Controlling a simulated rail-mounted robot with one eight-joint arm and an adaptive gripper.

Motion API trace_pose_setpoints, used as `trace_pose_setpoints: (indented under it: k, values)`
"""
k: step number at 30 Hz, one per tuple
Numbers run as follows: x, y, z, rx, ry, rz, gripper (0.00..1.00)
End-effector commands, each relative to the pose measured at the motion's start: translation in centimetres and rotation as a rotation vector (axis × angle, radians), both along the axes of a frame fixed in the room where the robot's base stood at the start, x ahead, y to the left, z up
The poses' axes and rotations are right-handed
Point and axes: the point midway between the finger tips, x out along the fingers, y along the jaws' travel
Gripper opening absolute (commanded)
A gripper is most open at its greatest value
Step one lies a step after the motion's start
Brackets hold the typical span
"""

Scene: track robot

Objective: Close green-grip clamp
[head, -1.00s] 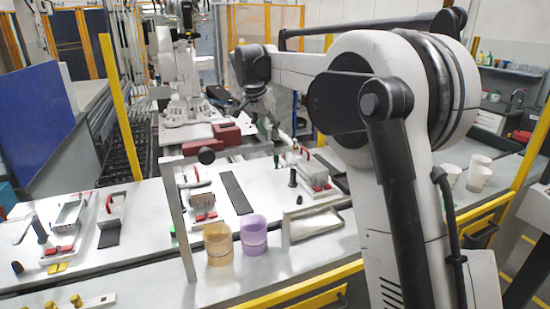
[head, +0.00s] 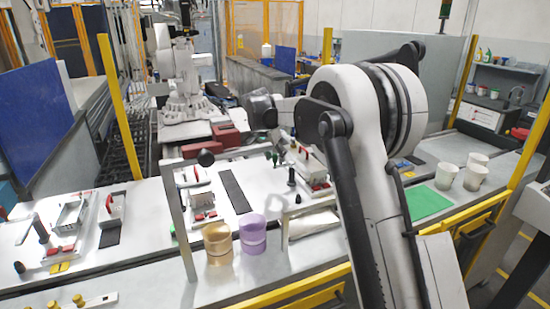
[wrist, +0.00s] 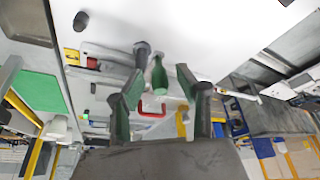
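The green grip (wrist: 159,76) of the clamp stands between the two fingers of my gripper (wrist: 160,72) in the wrist view. The fingers are apart, with gaps visible on both sides of the grip. A red handle (wrist: 153,112) shows below it. In the head view the green grip (head: 275,159) is small, left of the clamp body (head: 316,178) on the white table. My arm hides part of that clamp, and my fingers are hard to make out there.
A second clamp with a red handle (head: 196,174) stands left of a dark strip (head: 235,192). An orange cup (head: 217,243) and a purple cup (head: 253,234) stand in front. White cups (head: 474,176) and a green mat (head: 427,202) are at the right.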

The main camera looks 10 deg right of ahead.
Motion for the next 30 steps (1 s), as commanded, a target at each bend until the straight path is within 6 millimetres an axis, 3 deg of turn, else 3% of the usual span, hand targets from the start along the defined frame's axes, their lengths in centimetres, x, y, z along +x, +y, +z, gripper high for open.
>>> trace_pose_setpoints:
  k: [12,20,30]
  values:
    - [0.20,-0.21,-0.72,0.000,0.000,0.000,0.34]
    - [0.19,-0.20,-0.70,0.000,0.000,0.000,0.00]
    - [0.18,-0.07,-0.70,0.000,-0.001,0.004,0.00]
